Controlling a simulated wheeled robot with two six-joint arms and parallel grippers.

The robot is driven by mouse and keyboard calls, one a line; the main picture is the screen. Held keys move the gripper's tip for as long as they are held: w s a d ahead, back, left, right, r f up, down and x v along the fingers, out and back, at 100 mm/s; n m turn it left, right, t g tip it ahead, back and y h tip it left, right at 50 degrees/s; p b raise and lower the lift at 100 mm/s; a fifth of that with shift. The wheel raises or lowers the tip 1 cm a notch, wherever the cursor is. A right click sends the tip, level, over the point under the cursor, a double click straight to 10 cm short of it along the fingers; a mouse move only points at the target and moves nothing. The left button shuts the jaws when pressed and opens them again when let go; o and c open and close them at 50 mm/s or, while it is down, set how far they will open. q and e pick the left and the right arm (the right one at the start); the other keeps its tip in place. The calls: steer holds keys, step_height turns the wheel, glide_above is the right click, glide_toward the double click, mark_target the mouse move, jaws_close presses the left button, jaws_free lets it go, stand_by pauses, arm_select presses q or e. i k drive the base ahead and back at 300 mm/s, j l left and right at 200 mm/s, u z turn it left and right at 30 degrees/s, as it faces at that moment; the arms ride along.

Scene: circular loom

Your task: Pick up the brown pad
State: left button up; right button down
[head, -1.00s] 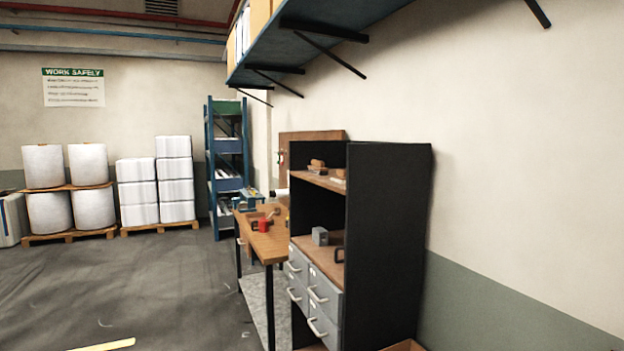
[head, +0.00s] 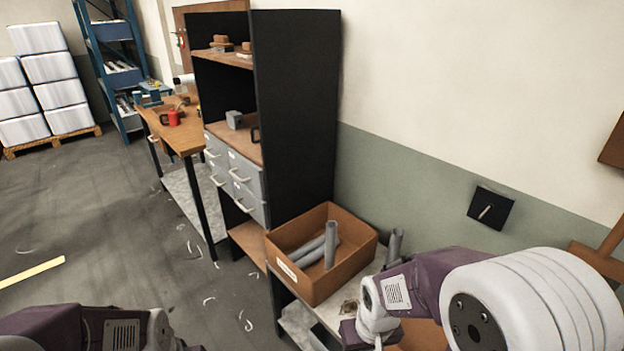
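I cannot say for sure which thing is the brown pad. Small brown pieces (head: 221,40) lie on the upper shelf of the black cabinet, too small to tell apart. A small dark brown patch (head: 348,308) shows on the pale bench top beside the brown box, partly hidden by my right arm. My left arm shows at the bottom left and my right arm at the lower right. Neither gripper's fingers are in the picture.
The brown box (head: 343,279) holds grey tubes; another tube (head: 394,246) stands behind it. The black cabinet (head: 296,110) has grey drawers. A wooden workbench (head: 178,132) carries a red mug (head: 172,118).

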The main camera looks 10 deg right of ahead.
mark_target(247, 53)
steer(key=i+j+u, duration=0.35)
steer(key=i, duration=0.2)
steer(key=i+j+u, duration=0.35)
steer(key=i, duration=0.25)
steer(key=i+u, duration=0.35)
steer(key=i, duration=0.25)
steer(key=i+z, duration=0.35)
steer(key=i+j+z, duration=0.3)
steer(key=i, duration=0.15)
steer(key=i+j+z, duration=0.15)
steer(key=i+z, duration=0.2)
steer(key=i, duration=0.05)
